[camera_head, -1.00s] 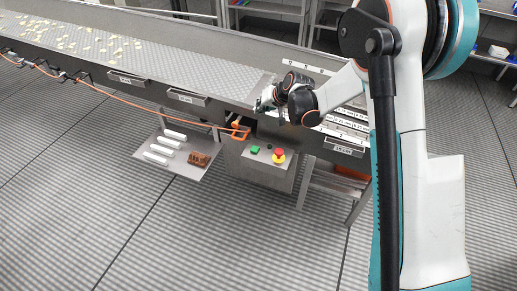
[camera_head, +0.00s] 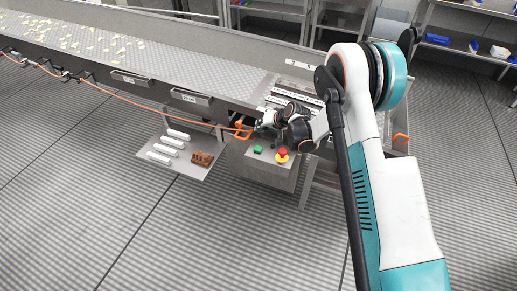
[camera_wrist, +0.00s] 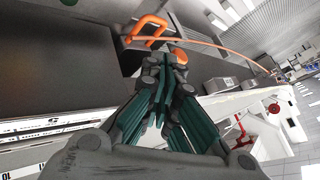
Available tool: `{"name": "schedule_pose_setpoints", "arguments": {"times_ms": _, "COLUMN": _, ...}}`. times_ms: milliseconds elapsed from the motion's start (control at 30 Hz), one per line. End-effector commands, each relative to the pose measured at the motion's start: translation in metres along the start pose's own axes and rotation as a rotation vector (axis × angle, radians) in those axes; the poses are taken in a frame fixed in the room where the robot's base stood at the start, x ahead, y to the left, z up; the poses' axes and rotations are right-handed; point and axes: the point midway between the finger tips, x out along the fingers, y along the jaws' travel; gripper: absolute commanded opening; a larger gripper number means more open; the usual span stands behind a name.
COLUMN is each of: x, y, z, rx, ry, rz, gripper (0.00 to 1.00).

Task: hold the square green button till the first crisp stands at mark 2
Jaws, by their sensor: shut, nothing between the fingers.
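The square green button (camera_head: 258,149) is on the grey control box below the conveyor in the head view, left of a red stop button (camera_head: 282,155). My gripper (camera_head: 260,129) is shut and empty. It hangs above the green button, apart from it, by the conveyor's near side. In the wrist view its teal fingers (camera_wrist: 160,88) are together; I cannot make out the green button there. Pale crisps (camera_head: 88,40) lie scattered on the far left of the belt (camera_head: 200,68). A white plate marked 2 (camera_head: 300,65) is on the conveyor's back wall.
An orange handle (camera_head: 243,130) is close to my gripper; it also shows in the wrist view (camera_wrist: 148,30). An orange cable (camera_head: 150,105) runs along the conveyor. A low shelf (camera_head: 190,168) holds white bars and a brown block. Open floor lies in front.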

Motion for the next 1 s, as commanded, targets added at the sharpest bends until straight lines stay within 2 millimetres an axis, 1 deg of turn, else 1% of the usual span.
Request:
{"name": "schedule_pose_setpoints", "arguments": {"times_ms": 167, "x": 0.006, "y": 0.005, "z": 0.004, "rx": 0.000, "ry": 0.000, "rz": 0.000, "gripper": 0.00}}
{"name": "schedule_pose_setpoints", "arguments": {"times_ms": 600, "x": 0.045, "y": 0.033, "z": 0.033, "rx": 0.000, "ry": 0.000, "rz": 0.000, "gripper": 0.00}}
{"name": "schedule_pose_setpoints", "arguments": {"times_ms": 800, "x": 0.056, "y": 0.041, "z": 0.041, "rx": 0.000, "ry": 0.000, "rz": 0.000, "gripper": 0.00}}
{"name": "schedule_pose_setpoints", "arguments": {"times_ms": 1000, "x": 0.061, "y": 0.044, "z": 0.044, "rx": 0.000, "ry": 0.000, "rz": 0.000, "gripper": 0.00}}
